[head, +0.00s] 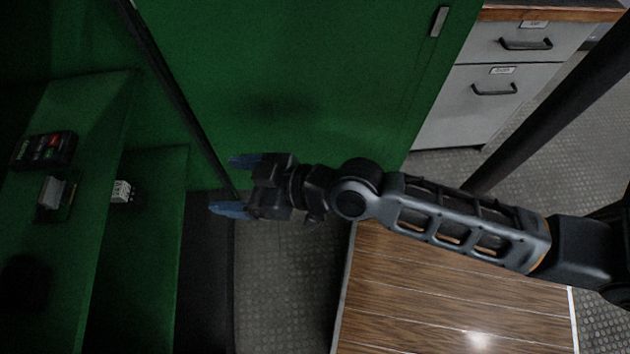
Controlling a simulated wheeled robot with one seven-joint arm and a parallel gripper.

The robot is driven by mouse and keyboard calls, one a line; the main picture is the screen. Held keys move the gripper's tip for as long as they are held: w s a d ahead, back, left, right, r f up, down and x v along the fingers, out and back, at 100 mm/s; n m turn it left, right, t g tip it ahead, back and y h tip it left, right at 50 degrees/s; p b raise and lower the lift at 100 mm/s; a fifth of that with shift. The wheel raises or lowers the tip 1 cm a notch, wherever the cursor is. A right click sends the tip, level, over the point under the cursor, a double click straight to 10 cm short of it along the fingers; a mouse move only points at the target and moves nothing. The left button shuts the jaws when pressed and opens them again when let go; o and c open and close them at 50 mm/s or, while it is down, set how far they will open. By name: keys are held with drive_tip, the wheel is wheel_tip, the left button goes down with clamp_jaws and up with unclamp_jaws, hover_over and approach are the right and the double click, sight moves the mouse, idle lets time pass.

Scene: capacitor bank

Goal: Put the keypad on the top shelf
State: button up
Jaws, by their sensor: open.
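A small black device with red and pale buttons, which looks like the keypad (45,150), lies on the upper visible green shelf (103,110) at the far left. My gripper (230,185) is open, its two blue fingertips apart and pointing left. It is empty and stands to the right of the shelves, well apart from the keypad. I cannot tell whether a higher shelf lies outside the view.
A grey block on a dark base (54,194) and a dark item (27,280) share the keypad's shelf. A white box (122,191) sits on the lower shelf (165,180). A green door (300,80), wooden table (450,300) and grey drawers (500,90) surround my arm.

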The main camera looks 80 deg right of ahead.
drive_tip(key=a+r+v, duration=0.1)
drive_tip(key=v, duration=0.9)
drive_tip(key=w+a+r+v, duration=0.1)
drive_tip(key=r+v, duration=0.1)
drive_tip(key=v, duration=0.9)
drive_tip(key=shift+a+r+t, duration=0.2)
drive_tip(key=shift+a+t, duration=0.05)
drive_tip(key=shift+t, duration=0.05)
drive_tip(key=shift+w, duration=0.15)
